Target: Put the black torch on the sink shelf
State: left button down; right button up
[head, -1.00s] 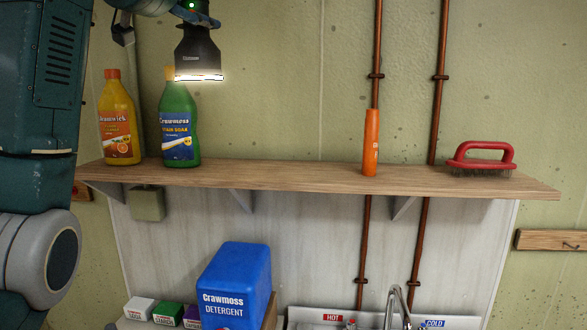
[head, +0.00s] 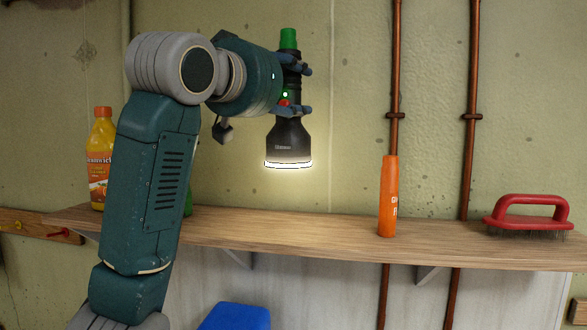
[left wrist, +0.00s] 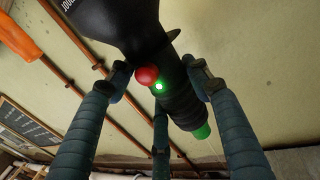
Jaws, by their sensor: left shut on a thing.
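The black torch (head: 290,138) has a green end cap, a red button and a lit lamp end that points down. My left gripper (head: 298,96) is shut on its handle and holds it upright above the wooden sink shelf (head: 320,238), with a clear gap below the lamp. In the left wrist view the torch (left wrist: 175,85) lies between the fingers of my left gripper (left wrist: 160,85), its red button and a green light showing. My right gripper is in neither view.
An orange tube (head: 389,200) and a red-handled wire brush (head: 528,215) stand on the shelf to the right. A yellow-orange bottle (head: 98,170) stands at the left; my arm mostly hides a green bottle (head: 188,203). Shelf between arm and tube is clear. A blue detergent box (head: 235,317) is below.

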aim_at(293, 118)
pick_arm(q)
jog(key=f, duration=0.5)
jog(key=shift+w+p, duration=0.3)
notch_tip(293, 118, down, 4)
jog(key=shift+w+d+r+p, duration=0.15)
jog(key=shift+p, duration=0.15)
jog(key=shift+f, duration=0.25)
notch_tip(293, 118, down, 3)
jog(key=shift+f+p, duration=0.1)
jog(key=shift+p, duration=0.25)
jog(key=shift+f, duration=0.15)
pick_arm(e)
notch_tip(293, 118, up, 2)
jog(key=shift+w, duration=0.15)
pick_arm(q)
jog(key=shift+s+f, duration=0.15)
jog(key=shift+s, duration=0.05)
jog(key=c, duration=0.8)
grip_release()
jog(key=shift+f, duration=0.1)
jog(key=shift+w, duration=0.1)
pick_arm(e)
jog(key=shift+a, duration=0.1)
